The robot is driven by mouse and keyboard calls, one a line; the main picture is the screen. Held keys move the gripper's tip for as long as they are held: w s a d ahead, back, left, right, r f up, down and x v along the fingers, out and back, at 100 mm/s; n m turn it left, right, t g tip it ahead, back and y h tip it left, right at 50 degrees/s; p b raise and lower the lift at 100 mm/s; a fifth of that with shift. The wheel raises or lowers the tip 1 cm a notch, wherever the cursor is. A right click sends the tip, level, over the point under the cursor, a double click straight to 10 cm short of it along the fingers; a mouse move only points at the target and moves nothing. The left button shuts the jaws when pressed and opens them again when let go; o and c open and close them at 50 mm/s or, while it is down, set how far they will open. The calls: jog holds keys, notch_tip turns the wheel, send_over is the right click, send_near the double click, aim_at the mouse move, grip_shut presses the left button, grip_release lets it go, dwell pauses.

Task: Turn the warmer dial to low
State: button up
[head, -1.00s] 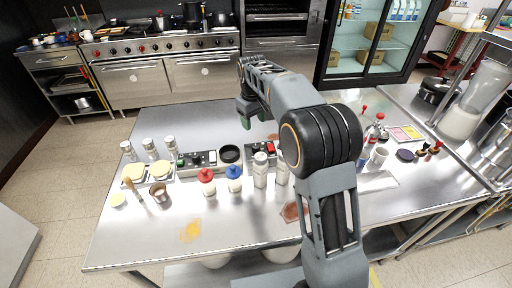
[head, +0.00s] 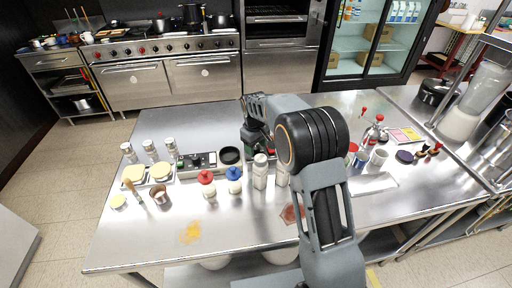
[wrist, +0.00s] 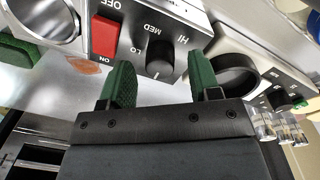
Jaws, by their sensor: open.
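In the wrist view a black dial (wrist: 160,57) sits on a grey control box (wrist: 190,12) with OFF, LO, MED and HI lettering around it. A red rocker switch (wrist: 104,37) marked ON is beside the dial. My gripper (wrist: 159,72) is open, its green-padded fingers on either side of the dial; I cannot tell whether they touch it. The dial's setting is hard to read. In the head view my gripper (head: 258,143) is low over the box, which is mostly hidden behind it and my arm.
A second control box (head: 197,160) with a black round holder (head: 229,155) stands to the left. Red-capped (head: 207,185) and blue-capped (head: 235,182) bottles and white-bodied shakers (head: 260,172) stand in front.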

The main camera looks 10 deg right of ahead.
jog(key=shift+f, duration=0.5)
jog(key=shift+c, duration=0.2)
jog(key=c, duration=0.9)
